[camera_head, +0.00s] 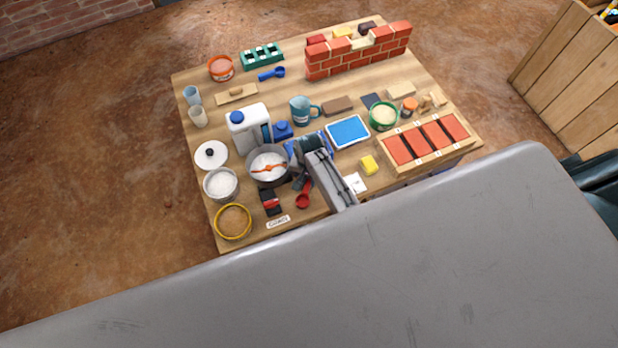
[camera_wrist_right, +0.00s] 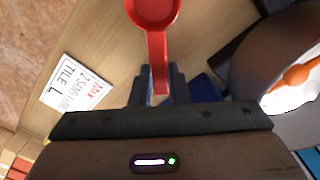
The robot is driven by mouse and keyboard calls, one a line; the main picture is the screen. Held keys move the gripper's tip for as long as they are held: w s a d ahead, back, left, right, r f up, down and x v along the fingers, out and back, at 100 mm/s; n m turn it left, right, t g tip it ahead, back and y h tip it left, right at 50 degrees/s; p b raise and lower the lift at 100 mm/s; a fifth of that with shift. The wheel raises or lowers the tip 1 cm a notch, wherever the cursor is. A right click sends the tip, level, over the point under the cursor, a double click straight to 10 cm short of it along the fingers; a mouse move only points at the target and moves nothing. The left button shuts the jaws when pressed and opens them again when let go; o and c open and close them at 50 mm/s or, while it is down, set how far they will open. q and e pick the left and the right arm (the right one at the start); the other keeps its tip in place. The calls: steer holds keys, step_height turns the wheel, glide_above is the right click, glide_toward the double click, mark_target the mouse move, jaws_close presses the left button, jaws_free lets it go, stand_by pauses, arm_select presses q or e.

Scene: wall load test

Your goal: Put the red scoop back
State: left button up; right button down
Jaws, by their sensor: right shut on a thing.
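The red scoop (camera_head: 303,201) is near the front edge of the wooden table, and its round bowl (camera_wrist_right: 152,12) shows at the top of the right wrist view. My right gripper (camera_head: 301,181) is shut on the scoop's handle; the fingers (camera_wrist_right: 160,83) sit on both sides of it in the wrist view. The scoop's bowl points away from the gripper, towards the front edge. I cannot tell whether the scoop touches the table. A grey pot of white powder (camera_head: 221,184) stands at the left. My left gripper is not in view.
A grey bowl with an orange tool (camera_head: 268,168) stands close left of my gripper. A black-and-red item (camera_head: 270,203) lies left of the scoop. A brick wall (camera_head: 358,52) stands at the back.

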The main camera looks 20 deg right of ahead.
steer(key=c, duration=0.9)
jaws_free()
steer(key=shift+r+p, duration=3.5)
steer(key=shift+p, duration=0.5)
